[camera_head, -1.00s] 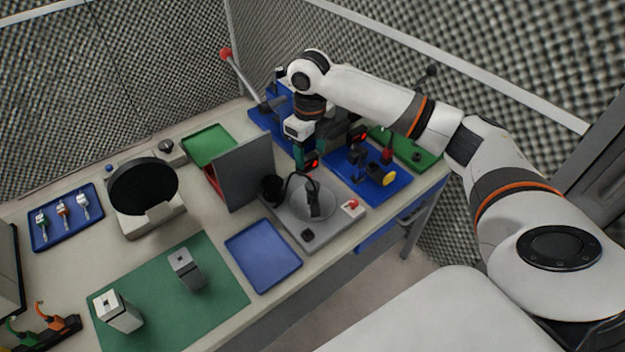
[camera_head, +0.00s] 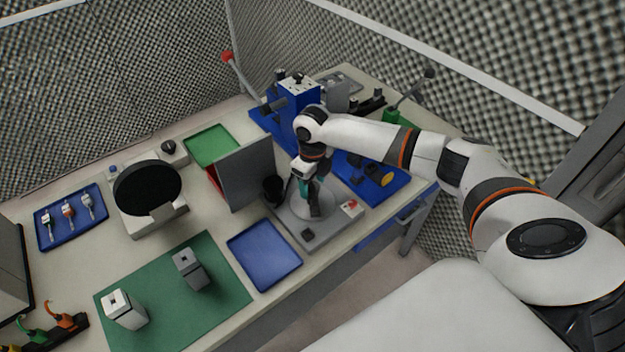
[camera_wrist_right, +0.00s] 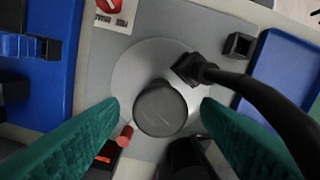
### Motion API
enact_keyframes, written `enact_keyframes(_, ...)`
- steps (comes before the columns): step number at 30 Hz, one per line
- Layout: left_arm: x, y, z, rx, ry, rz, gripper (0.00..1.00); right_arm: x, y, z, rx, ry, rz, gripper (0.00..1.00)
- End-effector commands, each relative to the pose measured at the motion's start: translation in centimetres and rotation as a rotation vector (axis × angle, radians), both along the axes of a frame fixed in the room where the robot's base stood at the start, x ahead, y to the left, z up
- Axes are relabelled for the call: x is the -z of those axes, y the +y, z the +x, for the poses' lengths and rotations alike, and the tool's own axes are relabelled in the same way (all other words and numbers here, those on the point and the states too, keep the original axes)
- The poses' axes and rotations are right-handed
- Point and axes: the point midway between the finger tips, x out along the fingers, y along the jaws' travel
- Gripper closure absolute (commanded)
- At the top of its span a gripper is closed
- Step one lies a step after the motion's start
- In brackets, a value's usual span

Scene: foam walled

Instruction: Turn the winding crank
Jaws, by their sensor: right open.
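A grey station plate (camera_head: 292,228) carries a pale round disc (camera_wrist_right: 126,75). A dark round knob (camera_wrist_right: 160,112) shows over the disc in the right wrist view, probably the crank's handle. A black curved arm (camera_wrist_right: 250,90) reaches across the disc's right side there. My right gripper (camera_head: 312,208) points down over the disc, its green fingers open. In the wrist view the knob lies between the fingertips (camera_wrist_right: 160,106), with a gap on each side. I cannot tell whether the tips are level with it or above it. The head view mostly hides the knob behind my gripper.
A black cup (camera_head: 272,189) and grey upright panel (camera_head: 245,175) stand left of the gripper. A red button (camera_head: 350,206) is on the plate's right. A blue board with a yellow knob (camera_head: 388,177) lies behind right. An empty blue tray (camera_head: 263,255) lies in front.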

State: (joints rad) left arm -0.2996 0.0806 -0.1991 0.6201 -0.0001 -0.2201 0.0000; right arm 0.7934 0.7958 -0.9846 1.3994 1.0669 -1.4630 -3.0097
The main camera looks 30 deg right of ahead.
Motion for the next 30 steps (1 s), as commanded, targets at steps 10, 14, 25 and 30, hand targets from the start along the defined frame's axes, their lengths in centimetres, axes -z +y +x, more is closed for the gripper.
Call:
enact_keyframes(10,0.01,-0.02,0.00,0.000,0.000,0.000,0.55,0.07,-0.01,-0.02,0.000,0.001,0.000,0.60)
enact_keyframes(14,0.01,-0.03,-0.01,0.001,0.000,0.000,0.55,0.06,-0.02,-0.02,0.000,0.001,0.000,0.82)
enact_keyframes(25,-0.22,-0.06,0.00,0.001,0.000,-0.001,0.55,-0.04,-0.03,-0.01,0.027,0.001,0.000,0.87)
enact_keyframes(30,-0.58,-0.07,-0.01,0.001,0.000,-0.001,0.55,-0.08,-0.04,-0.03,0.079,0.002,0.000,0.87)
